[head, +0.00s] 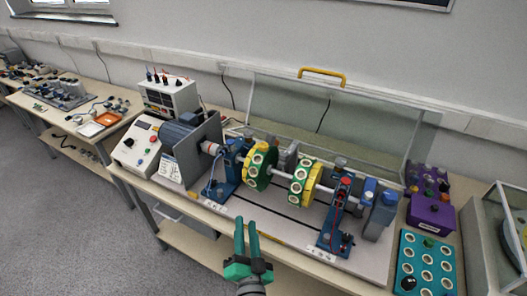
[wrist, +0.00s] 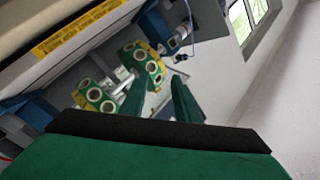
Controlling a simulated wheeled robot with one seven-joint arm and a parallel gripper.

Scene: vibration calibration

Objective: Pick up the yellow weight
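My gripper (head: 246,226) is in front of the bench's front edge, below the rotor rig. Its two green fingers stand apart with nothing between them; the wrist view shows the same gap (wrist: 160,82). I cannot single out a loose yellow weight with certainty. A teal block with round holes (head: 404,262) holds a green knob (head: 428,242) and a black knob (head: 408,283). The gripper is well left of both holders.
The rig carries two green-and-yellow discs, left (head: 258,166) and right (head: 303,183), on a shaft between blue supports. A clear cover with a yellow handle (head: 322,77) stands behind. A glass case (head: 497,235) is at far right. Floor at front left is free.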

